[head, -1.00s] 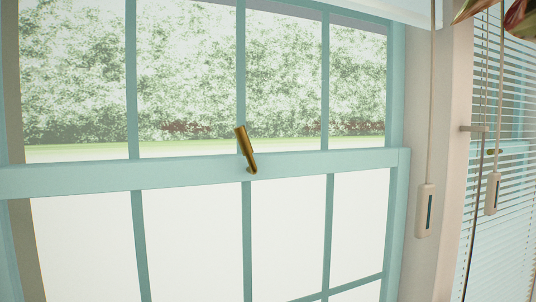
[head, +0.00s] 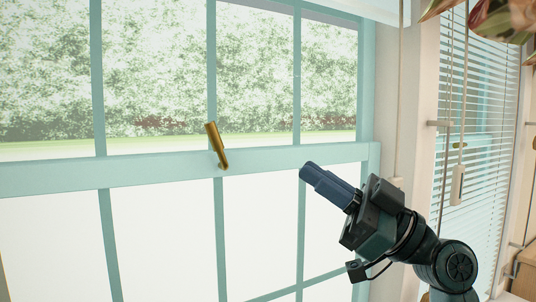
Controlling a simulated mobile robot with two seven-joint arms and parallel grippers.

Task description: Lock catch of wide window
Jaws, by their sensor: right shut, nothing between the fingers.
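The wide window has a pale teal frame (head: 130,172) with several panes. A brass catch (head: 217,146) sits on its middle rail. The catch's lever is tilted, with its upper end leaning up and to the left. My right gripper (head: 307,172) is in the head view, to the right of the catch and slightly lower. It is shut and empty, its dark blue fingers pointing up and left toward the rail. A clear gap lies between the fingertips and the catch. My left gripper is not in view.
A blind cord with a pale pull (head: 458,185) hangs at the right. Beside it is a second window with slatted blinds (head: 485,120). Blurred leaves or petals (head: 480,15) show at the top right. The space in front of the catch is clear.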

